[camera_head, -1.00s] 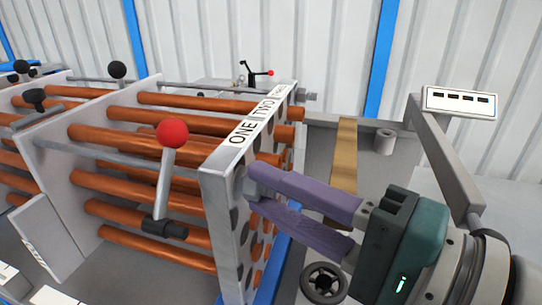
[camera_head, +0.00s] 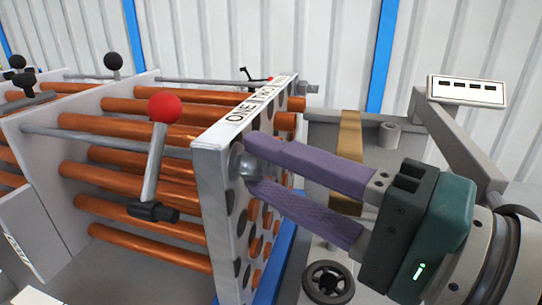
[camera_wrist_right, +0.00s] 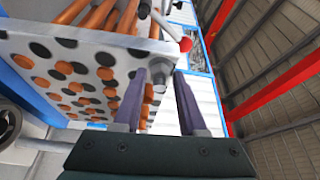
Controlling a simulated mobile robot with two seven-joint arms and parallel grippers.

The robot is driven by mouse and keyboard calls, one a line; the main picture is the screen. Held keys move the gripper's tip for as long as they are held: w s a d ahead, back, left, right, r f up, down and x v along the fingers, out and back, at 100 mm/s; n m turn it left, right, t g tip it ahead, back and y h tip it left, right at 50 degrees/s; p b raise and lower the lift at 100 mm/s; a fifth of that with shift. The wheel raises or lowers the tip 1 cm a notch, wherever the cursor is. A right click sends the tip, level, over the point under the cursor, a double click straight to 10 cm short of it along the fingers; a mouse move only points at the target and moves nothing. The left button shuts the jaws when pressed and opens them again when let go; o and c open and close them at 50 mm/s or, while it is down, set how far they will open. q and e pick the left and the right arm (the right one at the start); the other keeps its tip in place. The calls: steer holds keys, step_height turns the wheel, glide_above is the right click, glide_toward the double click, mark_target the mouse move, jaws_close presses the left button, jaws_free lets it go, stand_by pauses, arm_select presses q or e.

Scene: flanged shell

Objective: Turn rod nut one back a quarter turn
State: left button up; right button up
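The tube plate (camera_head: 208,205) carries a label strip (camera_head: 255,108) on its top edge, with ONE at the near end. Rod nut one (camera_head: 247,166), a silver nut, sits on the plate face near that end. My right gripper (camera_head: 254,167) is open, its purple fingers above and below the nut with gaps visible. In the right wrist view, the nut (camera_wrist_right: 159,76) shows between the open fingertips (camera_wrist_right: 161,78). My left gripper is not in view.
Copper tubes (camera_head: 130,205) run left from the plate. A red-ball lever (camera_head: 164,108) stands left of it. A dark handwheel (camera_head: 328,282) is below my right gripper. A grey arm with a white panel (camera_head: 466,90) stands at the right.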

steer(key=shift+o, duration=1.3)
steer(key=shift+s+d+f, duration=0.15)
steer(key=shift+s+d, duration=0.1)
steer(key=shift+d, duration=0.05)
steer(key=b+v, duration=0.4)
steer(key=v, duration=0.5)
steer(key=shift+s, duration=0.1)
